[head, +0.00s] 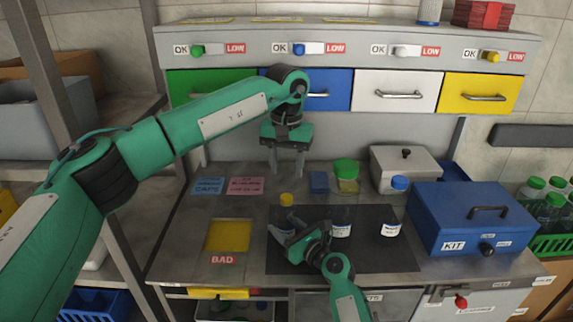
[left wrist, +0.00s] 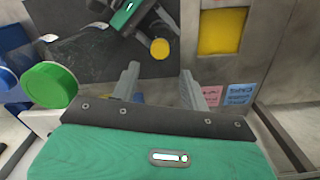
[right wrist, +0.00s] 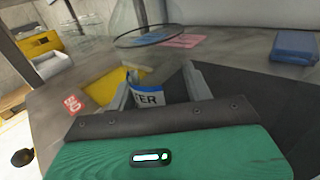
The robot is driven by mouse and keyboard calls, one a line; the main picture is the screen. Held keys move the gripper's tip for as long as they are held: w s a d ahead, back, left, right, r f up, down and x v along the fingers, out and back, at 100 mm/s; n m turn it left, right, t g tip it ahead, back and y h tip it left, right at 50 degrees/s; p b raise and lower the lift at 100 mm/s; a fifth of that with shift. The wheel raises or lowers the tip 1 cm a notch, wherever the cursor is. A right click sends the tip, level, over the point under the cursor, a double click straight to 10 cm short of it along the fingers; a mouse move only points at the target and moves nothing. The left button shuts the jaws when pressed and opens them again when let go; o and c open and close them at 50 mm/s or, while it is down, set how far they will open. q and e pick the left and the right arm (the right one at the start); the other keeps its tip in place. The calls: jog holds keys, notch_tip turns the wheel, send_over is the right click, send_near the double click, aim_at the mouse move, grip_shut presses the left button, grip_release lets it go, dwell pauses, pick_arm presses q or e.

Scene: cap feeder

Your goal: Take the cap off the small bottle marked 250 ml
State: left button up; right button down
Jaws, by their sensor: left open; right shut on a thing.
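A bottle with a yellow cap (head: 286,199) stands at the left end of the dark mat (head: 375,258). My right gripper (head: 290,228) is shut on its body below the cap. In the right wrist view a label ending in "TER" (right wrist: 147,94) shows between the fingers; no 250 ml mark is readable. My left gripper (head: 286,170) is open and empty, pointing down above and behind the yellow cap. In the left wrist view the yellow cap (left wrist: 159,49) lies beyond the open fingertips, apart from them. The bottle's body is mostly hidden by my right gripper.
A green cap (head: 346,170) and a blue cap (head: 399,183) show to the right, with white labels below them. A blue KIT box (head: 470,219) stands further right. A yellow BAD area (head: 228,236) lies left of the mat. Coloured drawers (head: 395,90) line the back.

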aim_at(286, 196)
pick_arm(q)
jog(key=shift+m, duration=0.5)
jog(key=shift+f, duration=0.2)
notch_tip(286, 196, down, 8)
jog(key=shift+r, duration=0.2)
grip_shut()
